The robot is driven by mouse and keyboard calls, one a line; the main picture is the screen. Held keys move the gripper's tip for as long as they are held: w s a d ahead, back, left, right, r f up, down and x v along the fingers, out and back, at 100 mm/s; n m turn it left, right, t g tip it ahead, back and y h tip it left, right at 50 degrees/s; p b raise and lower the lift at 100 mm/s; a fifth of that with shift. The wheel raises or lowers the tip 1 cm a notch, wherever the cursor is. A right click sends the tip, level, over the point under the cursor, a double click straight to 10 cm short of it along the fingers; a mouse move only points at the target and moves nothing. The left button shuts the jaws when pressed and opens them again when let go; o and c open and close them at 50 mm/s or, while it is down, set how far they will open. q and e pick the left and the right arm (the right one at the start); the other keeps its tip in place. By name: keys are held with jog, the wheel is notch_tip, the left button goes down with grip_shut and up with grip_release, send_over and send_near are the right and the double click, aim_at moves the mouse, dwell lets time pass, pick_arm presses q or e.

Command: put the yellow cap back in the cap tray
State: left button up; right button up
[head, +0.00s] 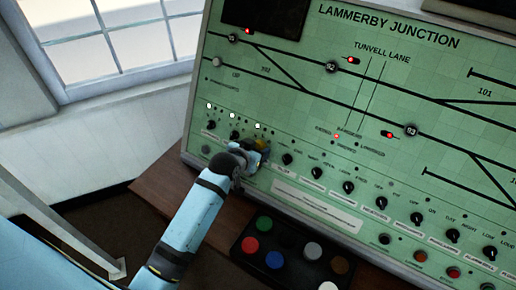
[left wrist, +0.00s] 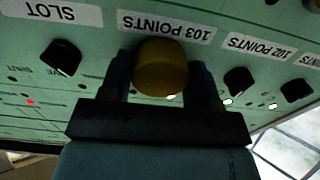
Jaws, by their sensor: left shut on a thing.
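The yellow cap (left wrist: 160,68) is between the two fingers of my left gripper (left wrist: 163,85) in the left wrist view, at the panel's "103 POINTS" label. In the head view my left gripper (head: 252,155) is at the lower left of the green panel, shut on the yellow cap (head: 262,143), which is partly hidden. I cannot tell whether the cap still sits over a knob or is clear of it. The black cap tray (head: 294,271) lies below and right of the gripper, holding red, green, blue, grey, brown and white caps. My right gripper is not in view.
The green panel (head: 300,75) carries a row of black knobs, several close beside the gripper, such as the "SLOT" knob (left wrist: 61,58). A brown wooden ledge (head: 165,195) runs below the panel. A window (head: 110,40) is at the upper left.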

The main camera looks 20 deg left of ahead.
pick_arm(q)
jog(key=d+p+v, duration=0.1)
jog(key=p+v, duration=0.6)
jog(key=v, duration=0.1)
jog(key=shift+a, duration=0.45)
dwell(0.4)
